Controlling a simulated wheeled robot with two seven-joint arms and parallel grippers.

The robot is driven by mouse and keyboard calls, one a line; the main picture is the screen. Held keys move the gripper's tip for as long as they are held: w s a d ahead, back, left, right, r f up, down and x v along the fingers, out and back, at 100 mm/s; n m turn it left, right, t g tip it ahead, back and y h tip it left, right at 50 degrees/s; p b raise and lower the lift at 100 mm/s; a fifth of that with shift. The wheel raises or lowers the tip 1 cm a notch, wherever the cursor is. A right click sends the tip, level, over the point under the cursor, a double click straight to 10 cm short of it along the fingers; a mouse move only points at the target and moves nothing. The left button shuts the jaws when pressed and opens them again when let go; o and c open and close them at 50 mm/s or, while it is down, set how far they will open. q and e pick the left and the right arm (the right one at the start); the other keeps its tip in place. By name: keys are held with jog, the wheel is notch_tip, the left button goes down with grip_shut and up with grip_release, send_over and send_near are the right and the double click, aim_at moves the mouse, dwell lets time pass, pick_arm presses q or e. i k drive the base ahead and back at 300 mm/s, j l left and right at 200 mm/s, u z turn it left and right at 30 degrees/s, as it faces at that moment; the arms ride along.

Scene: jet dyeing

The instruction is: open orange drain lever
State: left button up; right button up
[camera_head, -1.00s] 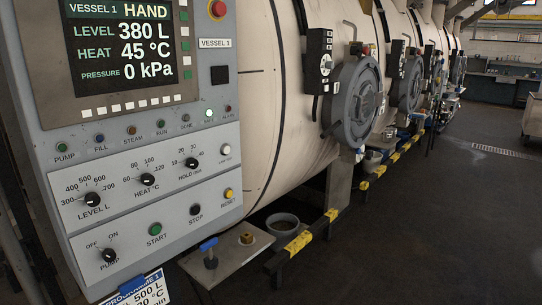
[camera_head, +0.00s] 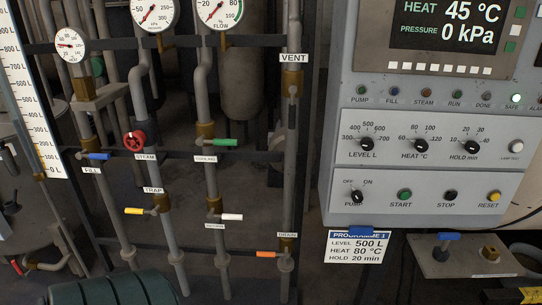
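The orange drain lever (camera_head: 266,254) sits low on the rightmost vertical pipe of the pipe rack. It points left from its valve and lies roughly level, across the pipe's line. The white DRAIN label (camera_head: 288,235) is just above it. Neither of my grippers is in view, and nothing touches the lever.
Other levers nearby are blue FILL (camera_head: 97,156), yellow (camera_head: 134,211), green COOLING (camera_head: 222,142) and white (camera_head: 231,217). A red STEAM handwheel (camera_head: 134,141) is at left. The control panel (camera_head: 425,185) stands right, with a programme card (camera_head: 357,247) below. A dark green rounded object (camera_head: 120,290) fills the bottom left.

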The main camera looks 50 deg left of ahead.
aim_at(286, 255)
jog(key=u, duration=1.6)
jog(key=i+j, duration=0.15)
jog(key=i, duration=0.25)
